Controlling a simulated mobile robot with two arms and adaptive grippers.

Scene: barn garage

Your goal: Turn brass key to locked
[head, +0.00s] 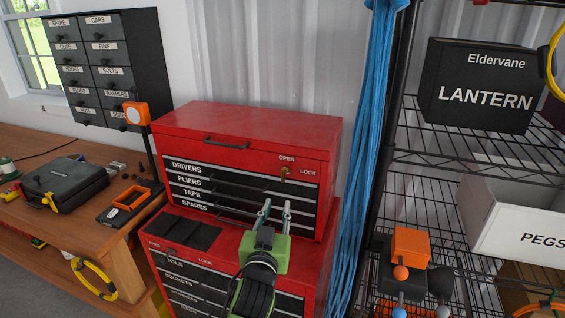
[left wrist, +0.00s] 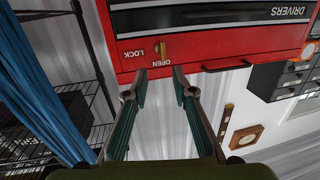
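The brass key (head: 283,173) stands in the front of the red top tool chest (head: 240,122), at the right of its drawers. OPEN is printed above it and LOCK to its right. In the left wrist view, which is turned over, the key (left wrist: 163,50) stands upright, in line with OPEN. My left gripper (head: 274,208) is below the key in the head view. In the left wrist view my left gripper (left wrist: 159,76) has its fingers apart, with nothing between them. The fingertips appear short of the key, not touching it. My right gripper is not in view.
A lower red chest (head: 158,246) stands beneath. A blue cord bundle (head: 367,120) hangs close at the right, before a wire shelf (head: 420,160) with a LANTERN box (head: 478,75). A wooden workbench (head: 75,235) with a black case (head: 75,182) is at the left.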

